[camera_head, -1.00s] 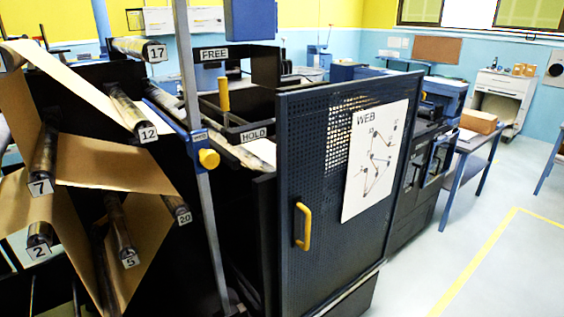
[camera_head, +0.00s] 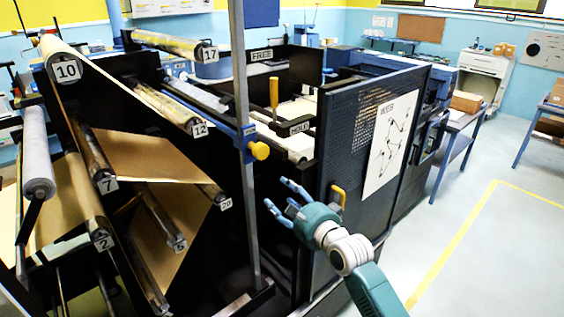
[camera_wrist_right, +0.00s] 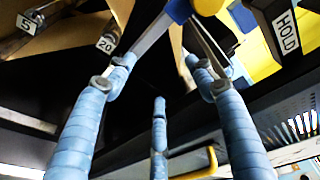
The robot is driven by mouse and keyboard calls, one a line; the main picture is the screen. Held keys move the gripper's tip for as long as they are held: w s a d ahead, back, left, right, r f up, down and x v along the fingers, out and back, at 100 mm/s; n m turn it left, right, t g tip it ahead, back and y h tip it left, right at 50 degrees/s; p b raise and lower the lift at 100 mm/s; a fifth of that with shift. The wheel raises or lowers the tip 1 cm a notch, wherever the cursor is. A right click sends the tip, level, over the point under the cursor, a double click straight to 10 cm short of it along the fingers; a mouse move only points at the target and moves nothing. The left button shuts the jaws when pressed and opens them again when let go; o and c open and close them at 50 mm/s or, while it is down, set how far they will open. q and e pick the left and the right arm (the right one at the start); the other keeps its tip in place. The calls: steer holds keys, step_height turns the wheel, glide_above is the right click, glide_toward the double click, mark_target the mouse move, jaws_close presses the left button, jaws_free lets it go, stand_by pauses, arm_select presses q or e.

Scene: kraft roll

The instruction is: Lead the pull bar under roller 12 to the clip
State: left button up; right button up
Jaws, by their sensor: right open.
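I cannot make out the pull bar. A blue block with a yellow knob (camera_head: 259,150) sits on the grey upright post right of roller 12; I cannot tell whether it is the clip. My right gripper (camera_head: 283,200) is open and empty, below and right of this knob and in front of the machine. Its spread blue fingers fill the right wrist view (camera_wrist_right: 160,85). My left gripper is out of view.
The mesh door (camera_head: 350,150) with a yellow handle (camera_head: 338,194) stands beside my right gripper. A yellow lever (camera_head: 274,92) stands between the FREE and HOLD labels. Rollers 7, 2, 5 and 20 (camera_head: 210,194) lie below. Open floor (camera_head: 480,260) is at the right.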

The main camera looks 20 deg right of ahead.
steer(key=m+t, duration=0.1)
glide_toward(263, 154)
steer(key=shift+m+y, duration=0.3)
steer(key=shift+y, duration=0.1)
steer(key=w+b, duration=0.1)
steer(key=w, duration=0.2)
steer(key=w+a+b, duration=0.1)
steer(key=w+b, duration=0.1)
steer(key=w, duration=0.1)
steer(key=w+b, duration=0.1)
steer(key=w, duration=0.2)
steer(key=shift+w+a+f, duration=0.1)
steer(key=shift+a+f, duration=0.15)
steer(key=shift+f, duration=0.05)
steer(key=shift+w+a+r+b, duration=0.15)
steer(key=shift+w+b, duration=0.4)
steer(key=shift+w, duration=0.35)
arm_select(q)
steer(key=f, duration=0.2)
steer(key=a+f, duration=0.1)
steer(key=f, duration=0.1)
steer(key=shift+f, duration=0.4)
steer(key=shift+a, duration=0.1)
